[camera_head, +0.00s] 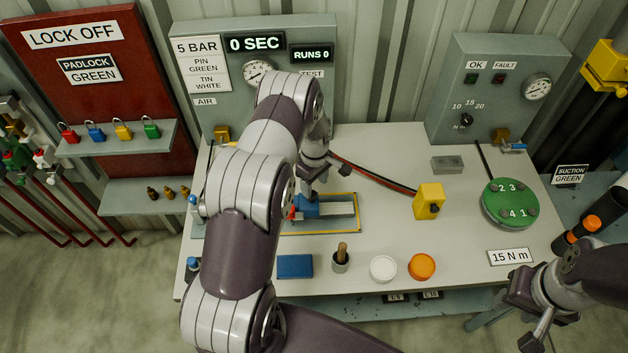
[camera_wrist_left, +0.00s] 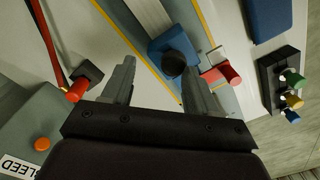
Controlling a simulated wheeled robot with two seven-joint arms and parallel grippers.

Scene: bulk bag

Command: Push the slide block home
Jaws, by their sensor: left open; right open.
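The blue slide block (camera_head: 308,207) sits at the left part of a pale rail (camera_head: 340,208) on a yellow-edged base plate, partly hidden by my left arm. In the left wrist view the slide block (camera_wrist_left: 170,42) has a black round knob (camera_wrist_left: 174,64) on top. My left gripper (camera_head: 311,188) points down over the block; its open fingers (camera_wrist_left: 158,82) show either side of the knob's line, and I cannot tell whether they touch it. A red-tipped part (camera_wrist_left: 220,75) is beside the block. My right gripper (camera_head: 522,312) is open and empty off the table's front right corner.
A yellow block (camera_head: 429,201), a green disc (camera_head: 510,204), a blue box (camera_head: 295,266), a brush pot (camera_head: 340,262), a white dish (camera_head: 383,268) and an orange dish (camera_head: 422,267) stand on the table. A dark red hose (camera_head: 375,175) crosses behind the rail.

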